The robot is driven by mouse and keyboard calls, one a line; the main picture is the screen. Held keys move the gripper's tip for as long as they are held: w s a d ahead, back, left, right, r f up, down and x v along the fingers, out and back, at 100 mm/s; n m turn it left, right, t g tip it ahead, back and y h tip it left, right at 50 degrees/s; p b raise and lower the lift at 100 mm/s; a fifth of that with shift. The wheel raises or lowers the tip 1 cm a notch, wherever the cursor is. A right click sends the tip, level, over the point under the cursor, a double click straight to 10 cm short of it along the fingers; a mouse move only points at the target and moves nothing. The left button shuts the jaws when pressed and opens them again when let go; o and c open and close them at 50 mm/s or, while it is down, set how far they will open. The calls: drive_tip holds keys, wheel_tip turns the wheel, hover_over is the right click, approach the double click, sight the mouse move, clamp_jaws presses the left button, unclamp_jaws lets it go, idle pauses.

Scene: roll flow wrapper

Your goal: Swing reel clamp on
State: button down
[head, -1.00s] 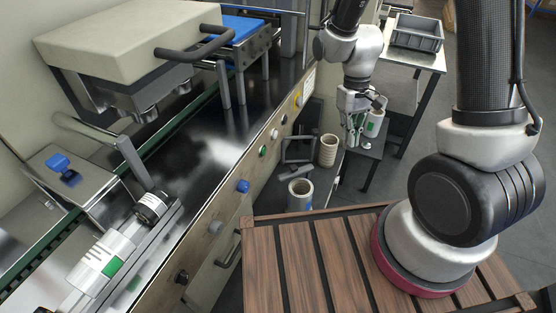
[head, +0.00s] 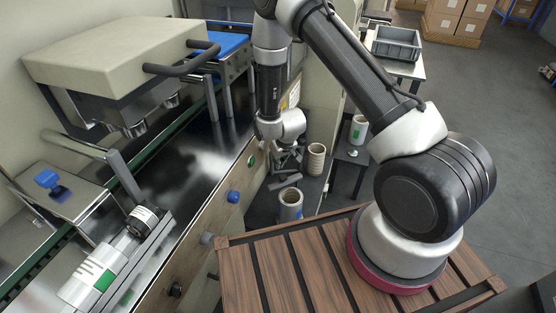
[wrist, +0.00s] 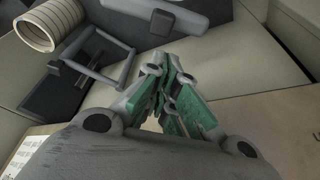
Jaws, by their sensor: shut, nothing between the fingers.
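A grey open frame, like a clamp or swing handle, shows in the wrist view (wrist: 97,58) against a dark plate. A grey bar (wrist: 165,12) lies beyond it; I cannot tell which part is the reel clamp. In the head view this mechanism is small and partly hidden by my arm. My gripper (wrist: 162,68) is shut and empty, its green-padded fingers together, to the right of the frame and apart from it. In the head view my gripper (head: 283,158) is low beside the machine front, left of a beige ribbed core (head: 315,158).
The ribbed core (wrist: 48,24) is at upper left in the wrist view. A pale reel core (head: 290,205) stands nearer. A white roll with a green label (head: 357,130) is on a small stand at right. The machine's front panel with knobs (head: 233,197) borders the left.

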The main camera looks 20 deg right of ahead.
drive_tip(key=x, duration=0.6)
drive_tip(key=shift+s+n, duration=0.3)
drive_tip(key=shift+s, duration=0.05)
drive_tip(key=n+g+y, duration=0.1)
drive_tip(key=n+y, duration=0.1)
drive_tip(key=n, duration=0.4)
hover_over(279, 187)
drive_tip(key=shift+w+d, duration=0.2)
drive_tip(key=shift+d, duration=0.2)
drive_tip(key=shift+s+d+n, duration=0.15)
drive_tip(key=shift+s+n, duration=0.15)
drive_tip(key=shift+s, duration=0.15)
drive_tip(key=shift+s+d, duration=0.15)
drive_tip(key=shift+s, duration=0.15)
drive_tip(key=shift+s+d, duration=0.1)
